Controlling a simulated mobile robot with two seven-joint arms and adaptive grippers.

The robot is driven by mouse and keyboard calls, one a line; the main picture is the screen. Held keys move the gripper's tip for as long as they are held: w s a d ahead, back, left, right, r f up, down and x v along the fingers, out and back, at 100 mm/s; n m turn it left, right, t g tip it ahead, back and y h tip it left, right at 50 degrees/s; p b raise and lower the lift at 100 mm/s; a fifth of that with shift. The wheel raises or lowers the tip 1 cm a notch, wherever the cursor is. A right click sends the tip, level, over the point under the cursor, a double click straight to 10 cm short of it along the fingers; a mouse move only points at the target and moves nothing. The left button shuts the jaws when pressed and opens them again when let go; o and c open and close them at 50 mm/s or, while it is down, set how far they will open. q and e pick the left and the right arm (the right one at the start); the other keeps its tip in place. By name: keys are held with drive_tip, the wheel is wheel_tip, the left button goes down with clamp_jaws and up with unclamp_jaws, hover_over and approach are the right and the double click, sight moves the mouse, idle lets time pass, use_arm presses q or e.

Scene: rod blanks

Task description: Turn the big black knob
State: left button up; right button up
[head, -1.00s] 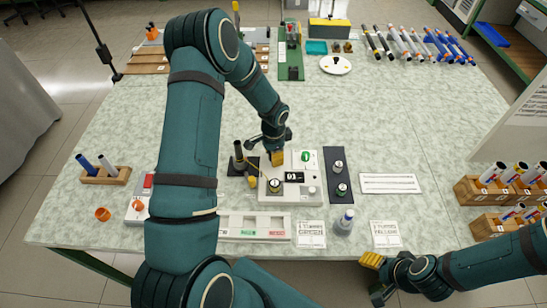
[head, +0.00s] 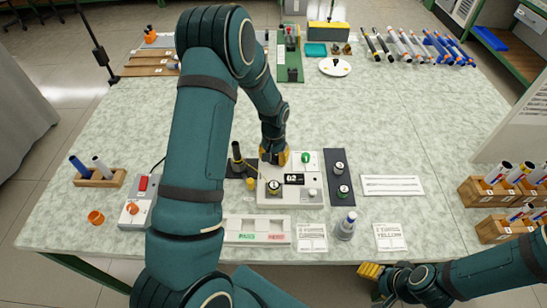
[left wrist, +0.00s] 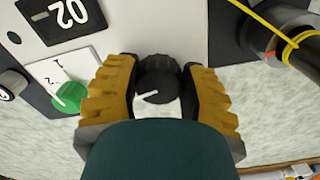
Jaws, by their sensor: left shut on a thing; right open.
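The big black knob (left wrist: 157,80) sits on a pale instrument panel (head: 307,198), between the yellow fingers of my left gripper (left wrist: 158,95). My left gripper is shut on it, one finger on each side. Its white pointer line points toward the lower left in the left wrist view. In the head view my left gripper (head: 274,155) is at the panel's far left edge and hides this knob. A display (head: 294,179) on the panel reads 02. My right gripper (head: 370,271) is open and empty off the table's front edge.
A green knob (head: 305,157) is close to my left gripper, and a dark post (head: 236,152) stands on the other side. A dark strip with two round parts (head: 326,168) lies right of the panel. A bottle (head: 346,226) stands in front.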

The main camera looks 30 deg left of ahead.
sight(274, 156)
use_arm(q)
drive_tip(key=shift+n, duration=0.5)
drive_tip(key=o, duration=1.2)
wheel_tip(274, 156, up, 12)
